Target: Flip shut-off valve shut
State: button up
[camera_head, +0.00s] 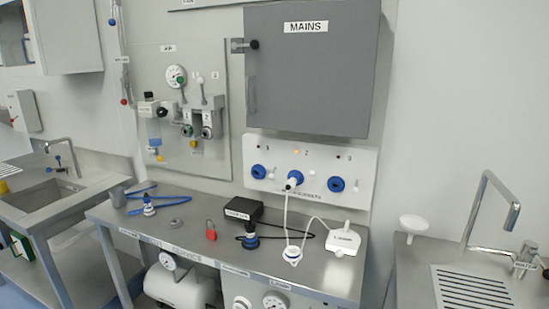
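An air panel (217,160) hangs on the back wall at left of centre, with a round gauge (176,76) near its top. Below the gauge are two valve-like units, a left one (187,130) and a right one (207,131). A black-topped fitting (148,110) with a blue and yellow lower part is at the panel's left. The labels are too small to tell which part is the shut-off valve or how its handle stands. My gripper is not in this view.
A grey MAINS cabinet (305,85) is shut, above a white socket panel (333,163) with blue round sockets. The steel bench (185,240) below holds a red padlock (210,230), a black box (243,209), cables and a white device (344,240). Sinks stand at both sides.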

aim_at(124, 102)
jog(key=i+j+u, duration=0.2)
jog(key=i+j, duration=0.2)
jog(key=i+j+u, duration=0.2)
jog(key=i, duration=0.35)
jog(key=i+j+u, duration=0.2)
jog(key=i+j, duration=0.15)
jog(key=i, duration=0.2)
jog(key=i+j+u, duration=0.25)
jog(key=i, duration=0.25)
jog(key=l, duration=0.1)
